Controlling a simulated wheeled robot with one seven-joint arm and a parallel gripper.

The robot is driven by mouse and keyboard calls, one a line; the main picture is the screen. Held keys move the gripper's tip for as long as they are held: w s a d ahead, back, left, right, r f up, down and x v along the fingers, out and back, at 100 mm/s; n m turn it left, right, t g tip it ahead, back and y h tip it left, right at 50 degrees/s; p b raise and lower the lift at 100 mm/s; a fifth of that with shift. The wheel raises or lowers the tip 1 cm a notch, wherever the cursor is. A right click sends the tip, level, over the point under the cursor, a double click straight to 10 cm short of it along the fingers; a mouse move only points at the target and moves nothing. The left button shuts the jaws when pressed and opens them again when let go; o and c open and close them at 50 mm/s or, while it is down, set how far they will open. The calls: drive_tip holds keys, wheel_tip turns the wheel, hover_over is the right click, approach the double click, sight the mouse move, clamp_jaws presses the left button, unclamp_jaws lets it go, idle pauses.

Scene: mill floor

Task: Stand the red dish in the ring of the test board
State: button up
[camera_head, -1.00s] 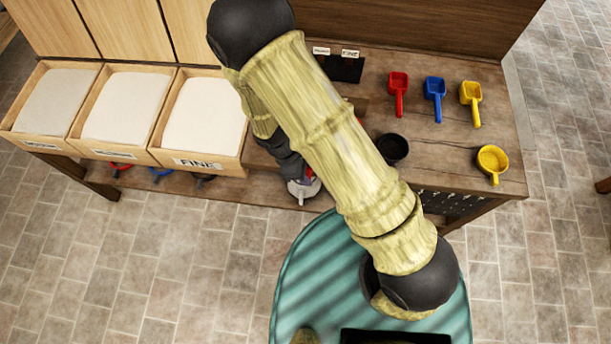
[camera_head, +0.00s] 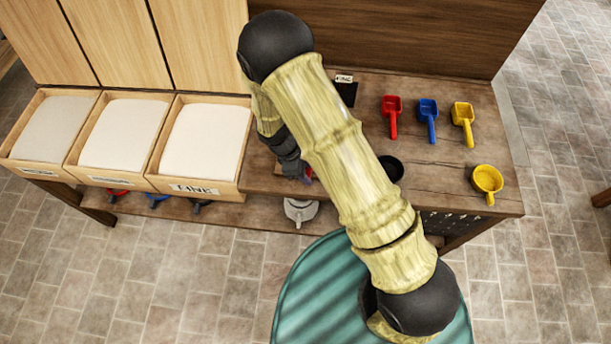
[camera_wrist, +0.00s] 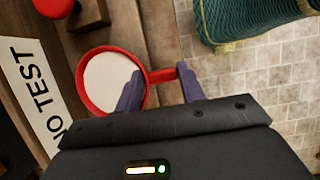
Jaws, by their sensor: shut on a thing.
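The red dish (camera_wrist: 86,88) is round with a handle and holds a pale, flat filling, in the wrist view. My gripper (camera_wrist: 160,77) is shut on the dish's handle, with one purple finger on each side. A white sign reading "NO TEST" (camera_wrist: 36,95) lies left of the dish; I cannot tell whether it belongs to the test board. No ring can be made out. In the head view my arm hides most of the gripper and the dish; only a small bit of purple and red shows below the wrist, near the bench's front edge.
Three bins of pale powder (camera_head: 205,143) stand at the left of the bench (camera_head: 430,158). Red (camera_head: 391,115), blue (camera_head: 429,120) and yellow scoops (camera_head: 462,123) lie at the right, with a yellow dish (camera_head: 487,179) and a black dish (camera_head: 392,168). A red object (camera_wrist: 54,7) stands beyond the sign.

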drive_tip(key=shift+w+f, duration=0.15)
drive_tip(key=shift+w, duration=1.3)
drive_tip(key=shift+f+b, duration=0.65)
drive_tip(key=shift+f, duration=0.2)
drive_tip(key=o, duration=1.2)
drive_tip(key=b+v, duration=0.2)
drive_tip(key=v, duration=1.5)
drive_tip(key=shift+r+b, duration=0.25)
drive_tip(key=shift+b, duration=0.05)
